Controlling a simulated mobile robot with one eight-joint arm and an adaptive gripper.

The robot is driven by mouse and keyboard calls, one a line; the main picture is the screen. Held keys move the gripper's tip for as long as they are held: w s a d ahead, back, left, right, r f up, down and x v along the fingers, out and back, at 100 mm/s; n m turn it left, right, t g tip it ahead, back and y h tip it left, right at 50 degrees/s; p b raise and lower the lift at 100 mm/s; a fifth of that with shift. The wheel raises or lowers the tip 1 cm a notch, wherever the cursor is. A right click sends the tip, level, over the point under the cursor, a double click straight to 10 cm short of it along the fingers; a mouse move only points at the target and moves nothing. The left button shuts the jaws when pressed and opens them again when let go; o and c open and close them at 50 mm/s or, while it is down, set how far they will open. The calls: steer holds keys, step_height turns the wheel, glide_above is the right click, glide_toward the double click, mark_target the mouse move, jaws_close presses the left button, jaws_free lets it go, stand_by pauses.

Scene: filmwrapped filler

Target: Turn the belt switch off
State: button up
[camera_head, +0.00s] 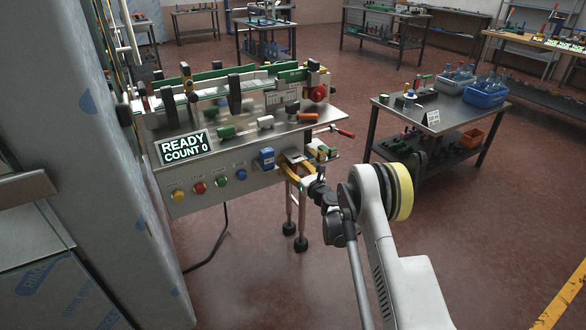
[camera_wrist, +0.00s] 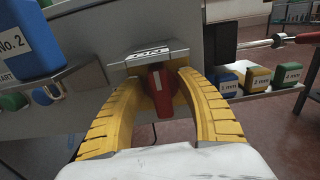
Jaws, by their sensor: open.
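The belt switch, a red handle (camera_wrist: 161,92) with a pale stripe, sits under a metal label plate (camera_wrist: 152,54) on the machine's front in the wrist view. The plate's lettering is hard to read. My gripper (camera_wrist: 160,80) is open, with one yellow finger on each side of the red handle. Gaps seem to show between handle and fingers; I cannot tell if either touches. In the head view, my gripper (camera_head: 293,176) is at the right end of the machine's front panel, and the switch is hidden there.
The machine (camera_head: 235,130) has a display (camera_head: 185,148) reading "READY COUNT 0" and several coloured buttons (camera_head: 199,188) left of my gripper. A blue box (camera_wrist: 25,40) is close on the left. A red-tipped rod (camera_wrist: 285,41) sticks out at right. A side table (camera_head: 440,115) holds blue bins.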

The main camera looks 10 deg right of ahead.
jaws_close()
steer(key=shift+a+n, duration=0.1)
steer(key=shift+n, duration=0.2)
steer(key=n, duration=0.3)
steer(key=shift+a+n, duration=0.15)
steer(key=shift+n, duration=0.15)
steer(key=n, duration=0.4)
steer(key=shift+a+f+n, duration=0.15)
steer(key=shift+a+n, duration=0.05)
steer(key=shift+n, duration=0.1)
steer(key=n, duration=0.4)
steer(key=shift+s+a+f, duration=0.1)
steer(key=shift+f, duration=0.05)
steer(key=shift+f+n, duration=0.15)
steer(key=shift+n, duration=1.1)
steer(key=shift+f+n, duration=0.1)
steer(key=shift+n, duration=1.15)
